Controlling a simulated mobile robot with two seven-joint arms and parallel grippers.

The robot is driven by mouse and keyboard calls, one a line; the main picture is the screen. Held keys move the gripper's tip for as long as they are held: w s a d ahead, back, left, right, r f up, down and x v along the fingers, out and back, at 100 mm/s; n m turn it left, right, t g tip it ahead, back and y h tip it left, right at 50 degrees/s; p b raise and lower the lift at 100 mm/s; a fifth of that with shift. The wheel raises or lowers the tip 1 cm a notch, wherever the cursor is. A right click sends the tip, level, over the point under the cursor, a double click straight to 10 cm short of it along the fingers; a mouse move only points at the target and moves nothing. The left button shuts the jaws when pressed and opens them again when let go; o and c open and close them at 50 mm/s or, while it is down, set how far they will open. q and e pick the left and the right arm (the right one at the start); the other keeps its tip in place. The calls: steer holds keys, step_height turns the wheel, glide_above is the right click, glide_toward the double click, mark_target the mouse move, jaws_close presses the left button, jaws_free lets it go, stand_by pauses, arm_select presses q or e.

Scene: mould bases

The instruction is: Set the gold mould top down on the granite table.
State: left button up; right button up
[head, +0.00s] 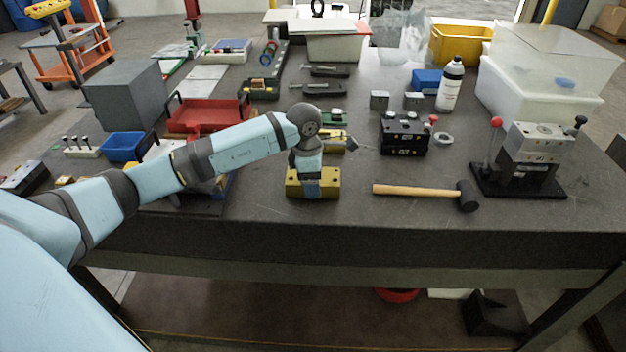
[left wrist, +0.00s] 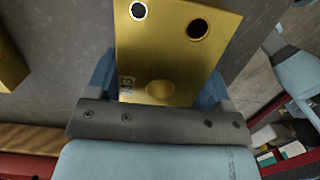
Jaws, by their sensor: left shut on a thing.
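The gold mould top (head: 298,189) is a yellow block near the front edge of the granite table (head: 350,222). My left gripper (head: 316,180) points down over it and is shut on it, with blue fingers on either side. In the left wrist view the gold mould top (left wrist: 165,50) fills the space between the fingers, showing two round holes, a shallow round recess and a small marking. The head view does not show clearly whether its underside touches the table. My right gripper is not in view.
A mallet (head: 415,190) lies to the right. A black mould block (head: 404,138) and a grey mould press on a black base (head: 525,182) stand farther right. Another gold piece (head: 340,146) is just behind my gripper. A red tray (head: 205,115) is at the left. Bare granite lies between block and mallet.

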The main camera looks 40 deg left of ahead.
arm_select(q)
steer(key=shift+f, duration=0.15)
steer(key=shift+f, duration=0.2)
steer(key=o, duration=1.5)
steer(key=shift+c, duration=0.2)
steer(key=shift+r, duration=0.6)
step_height(320, 180, up, 11)
steer(key=a, duration=0.1)
steer(key=shift+s, duration=0.4)
